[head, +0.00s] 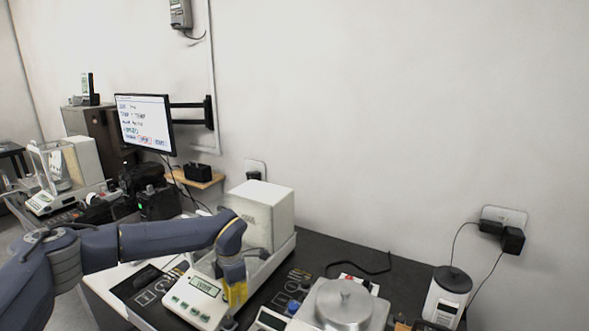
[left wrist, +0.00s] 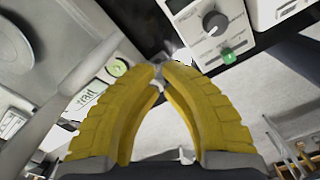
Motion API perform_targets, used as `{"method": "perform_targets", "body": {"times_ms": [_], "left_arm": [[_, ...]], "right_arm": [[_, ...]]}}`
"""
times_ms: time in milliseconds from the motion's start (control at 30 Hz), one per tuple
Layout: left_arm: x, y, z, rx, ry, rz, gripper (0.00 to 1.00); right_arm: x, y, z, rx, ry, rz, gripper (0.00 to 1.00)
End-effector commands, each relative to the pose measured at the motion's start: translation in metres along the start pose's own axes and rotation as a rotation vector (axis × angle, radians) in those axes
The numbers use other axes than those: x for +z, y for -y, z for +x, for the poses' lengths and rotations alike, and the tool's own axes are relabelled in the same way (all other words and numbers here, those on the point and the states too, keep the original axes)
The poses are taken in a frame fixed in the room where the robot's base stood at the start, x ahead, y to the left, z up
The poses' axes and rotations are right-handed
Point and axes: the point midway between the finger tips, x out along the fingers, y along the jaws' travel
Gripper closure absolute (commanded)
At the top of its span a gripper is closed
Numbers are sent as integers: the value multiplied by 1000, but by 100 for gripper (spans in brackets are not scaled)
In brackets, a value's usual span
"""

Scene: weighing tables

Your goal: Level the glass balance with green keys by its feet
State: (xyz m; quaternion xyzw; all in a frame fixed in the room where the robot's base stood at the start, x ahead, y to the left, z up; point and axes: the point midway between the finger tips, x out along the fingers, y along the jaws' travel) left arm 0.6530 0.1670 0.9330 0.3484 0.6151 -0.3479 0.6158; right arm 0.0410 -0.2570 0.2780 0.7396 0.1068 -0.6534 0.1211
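The near balance with green keys (head: 178,301) is a white instrument with a lit display (head: 205,286) on its sloped front and a tall cream housing (head: 262,212) behind. My left forearm and wrist cross in front of it and hide its middle, so its glass is hard to make out. A grey foot (head: 229,323) shows at its front right corner. My left gripper (head: 236,302) points down beside that corner, its yellow tips just above the foot, apparently apart from it. In the left wrist view the fingertips (left wrist: 165,68) nearly meet, with nothing clearly held. My right gripper is out of view.
A similar glass-sided balance (head: 60,170) stands at the far left. Close on the right are a scale with a round metal pan (head: 345,302) and a white bottle with a dark lid (head: 447,295). A monitor (head: 145,122) hangs on the wall. Cables cross the dark tabletop (head: 318,262).

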Motion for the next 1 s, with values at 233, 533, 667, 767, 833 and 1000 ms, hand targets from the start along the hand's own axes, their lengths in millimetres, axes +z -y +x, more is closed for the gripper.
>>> {"method": "perform_targets", "body": {"times_ms": [233, 533, 667, 767, 833, 1000], "left_arm": [[0, 1, 19, -3, -1, 1, 100], [0, 1, 49, -2, -1, 0, 100], [1, 1, 59, -1, -1, 1, 100], [1, 1, 65, -1, -1, 0, 100], [1, 1, 67, -2, -1, 1, 100], [0, 1, 71, -2, -1, 1, 100]], "right_arm": [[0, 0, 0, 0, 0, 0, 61], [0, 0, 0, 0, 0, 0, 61], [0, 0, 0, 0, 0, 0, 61], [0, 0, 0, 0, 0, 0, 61], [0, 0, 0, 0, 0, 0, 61], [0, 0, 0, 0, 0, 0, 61]]}}
